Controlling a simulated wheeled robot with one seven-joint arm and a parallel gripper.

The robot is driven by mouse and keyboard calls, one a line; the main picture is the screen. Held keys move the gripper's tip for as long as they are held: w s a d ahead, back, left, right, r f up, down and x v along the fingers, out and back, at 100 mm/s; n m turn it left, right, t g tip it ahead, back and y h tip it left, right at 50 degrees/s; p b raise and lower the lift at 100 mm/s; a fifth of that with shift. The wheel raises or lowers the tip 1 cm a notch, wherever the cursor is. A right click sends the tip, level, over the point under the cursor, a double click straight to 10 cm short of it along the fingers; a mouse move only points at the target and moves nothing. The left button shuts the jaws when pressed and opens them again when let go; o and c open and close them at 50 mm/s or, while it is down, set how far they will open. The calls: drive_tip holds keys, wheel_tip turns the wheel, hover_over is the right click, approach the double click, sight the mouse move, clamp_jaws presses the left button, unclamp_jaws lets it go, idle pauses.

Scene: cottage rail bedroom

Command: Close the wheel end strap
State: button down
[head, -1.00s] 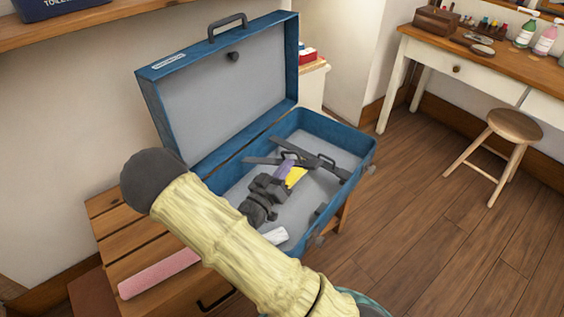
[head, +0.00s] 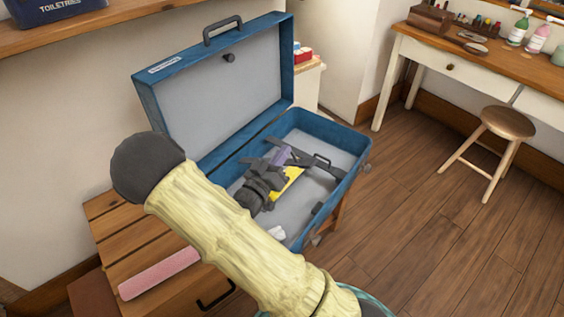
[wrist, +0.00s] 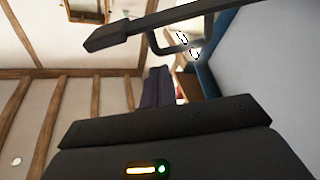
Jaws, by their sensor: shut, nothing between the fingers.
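The blue suitcase (head: 140,100) lies open with its lid leaning back. Dark straps (head: 318,172) with a buckle (head: 322,160) stretch across its grey-lined base; which one is the wheel end strap is hard to tell. My gripper (head: 272,168) is shut and empty, low inside the base beside the straps. It hides part of them. Purple (head: 281,156) and yellow (head: 288,182) items show beside it.
The suitcase rests on a slatted wooden stand (head: 103,208), with a pink rolled item (head: 158,273) in front. The case walls and raised lid surround my gripper. A stool (head: 508,123) and desk (head: 480,75) stand right, with clear floor between.

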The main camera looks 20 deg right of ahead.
wheel_tip(320, 180, up, 4)
drive_tip(key=shift+r+p, duration=0.1)
drive_tip(key=shift+p, duration=0.3)
drive_tip(key=a+f+g+y, duration=0.4)
drive_tip(key=f+y, duration=0.2)
drive_tip(key=y, duration=0.6)
drive_tip(key=s+d+r+n+g+y, duration=0.1)
drive_tip(key=s+n+g, duration=0.1)
drive_tip(key=s, duration=0.6)
drive_tip(key=s+d+r+n+g+y, duration=0.1)
drive_tip(key=s+g, duration=0.3)
drive_tip(key=s, duration=0.5)
drive_tip(key=shift+r+n+g+y, duration=0.3)
drive_tip(key=shift+r+n+y, duration=0.2)
drive_tip(key=shift+r+n, duration=0.1)
